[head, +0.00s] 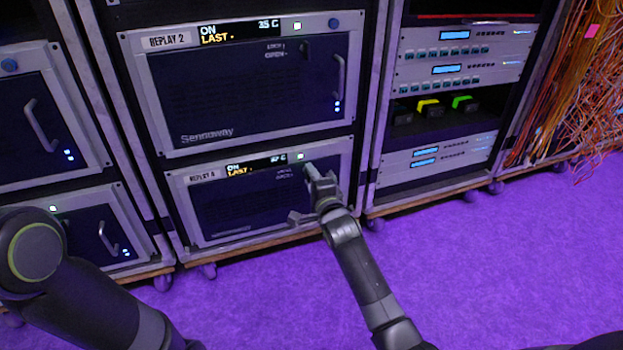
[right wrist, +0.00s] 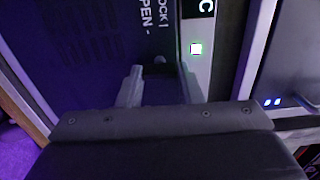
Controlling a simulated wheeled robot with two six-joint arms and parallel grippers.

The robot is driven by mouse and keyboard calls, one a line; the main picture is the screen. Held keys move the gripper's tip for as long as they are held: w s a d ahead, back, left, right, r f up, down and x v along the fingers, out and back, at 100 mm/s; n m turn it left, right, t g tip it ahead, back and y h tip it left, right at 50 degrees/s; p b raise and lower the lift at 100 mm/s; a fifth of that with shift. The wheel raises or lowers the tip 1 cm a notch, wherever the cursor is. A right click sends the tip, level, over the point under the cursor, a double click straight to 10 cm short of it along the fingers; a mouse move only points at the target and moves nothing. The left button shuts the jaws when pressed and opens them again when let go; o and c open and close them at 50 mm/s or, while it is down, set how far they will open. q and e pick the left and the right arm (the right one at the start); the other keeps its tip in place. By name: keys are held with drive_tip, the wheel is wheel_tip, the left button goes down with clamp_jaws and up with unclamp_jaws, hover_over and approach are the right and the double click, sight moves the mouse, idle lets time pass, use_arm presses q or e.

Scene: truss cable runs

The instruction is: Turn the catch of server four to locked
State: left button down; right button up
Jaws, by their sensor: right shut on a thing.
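Server four (head: 240,215) is the lower dark unit in the middle rack; its small label seems to read REPLAY 4. Its display shows ON and LAST. My right gripper (head: 314,180) is at the upper right of its front, shut on the catch. In the right wrist view the two fingers of the gripper (right wrist: 161,88) stand either side of the catch (right wrist: 160,61), of which only a small grey part shows. The LOCK and OPEN markings (right wrist: 157,22) are beside it; the catch's angle cannot be told. My left gripper is out of the picture; only the left arm shows.
REPLAY 2 (head: 245,95) sits directly above, with a handle (head: 339,77) on its right. Other racked servers (head: 40,120) are at left, and a rack with patch units (head: 455,70) is at right. Orange cables (head: 575,80) hang at far right. The purple floor (head: 480,270) is clear.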

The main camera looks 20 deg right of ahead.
drive_tip(key=o, duration=1)
